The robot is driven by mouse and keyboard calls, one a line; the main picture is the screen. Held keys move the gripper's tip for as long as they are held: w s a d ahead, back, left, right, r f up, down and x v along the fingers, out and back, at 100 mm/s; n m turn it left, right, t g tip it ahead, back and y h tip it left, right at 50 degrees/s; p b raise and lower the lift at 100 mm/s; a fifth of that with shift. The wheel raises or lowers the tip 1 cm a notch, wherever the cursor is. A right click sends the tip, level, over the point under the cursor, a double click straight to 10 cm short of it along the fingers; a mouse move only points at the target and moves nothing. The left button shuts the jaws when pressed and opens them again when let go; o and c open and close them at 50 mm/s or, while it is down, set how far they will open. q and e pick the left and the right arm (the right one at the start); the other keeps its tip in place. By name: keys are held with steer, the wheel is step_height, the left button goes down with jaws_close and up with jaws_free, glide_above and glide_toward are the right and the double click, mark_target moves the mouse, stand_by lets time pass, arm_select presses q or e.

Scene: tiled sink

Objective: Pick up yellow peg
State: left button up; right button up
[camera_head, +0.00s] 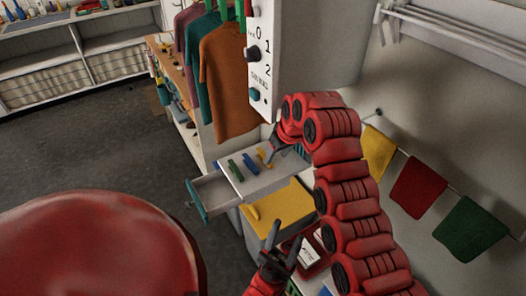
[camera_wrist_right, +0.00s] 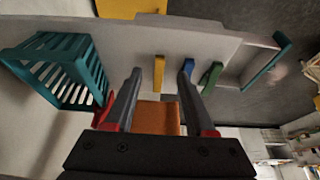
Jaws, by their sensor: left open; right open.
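The yellow peg (camera_head: 262,157) stands on the white top of a small cabinet (camera_head: 262,180), at the right end of a row of pegs. In the right wrist view, the yellow peg (camera_wrist_right: 159,73) shows between the two dark fingertips of my right gripper (camera_wrist_right: 160,76). The fingers are apart, and I cannot tell how far the tips are from the peg. In the head view, my right gripper (camera_head: 272,147) is beside the peg, on its right. My left gripper (camera_head: 283,242) is open and empty, lower down, in front of the yellow surface.
A blue peg (camera_wrist_right: 188,75) and a green peg (camera_wrist_right: 211,78) stand close beside the yellow one. A teal basket (camera_wrist_right: 64,68) is on the other side. An open drawer (camera_head: 212,194) juts out left. A yellow surface (camera_head: 280,207) lies below. Shirts (camera_head: 228,75) hang behind.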

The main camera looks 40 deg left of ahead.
mark_target(271, 165)
steer(key=shift+a+f, duration=0.25)
steer(key=shift+f, duration=0.1)
steer(key=p+x, duration=0.1)
steer(key=x, duration=0.1)
steer(key=p+x, duration=0.1)
steer(key=p, duration=0.1)
steer(key=shift+w+a+f, duration=0.25)
steer(key=shift+a, duration=0.2)
steer(key=shift+w+a+f+p, duration=0.15)
steer(key=shift+f+p, duration=0.2)
steer(key=shift+f, duration=0.3)
jaws_close()
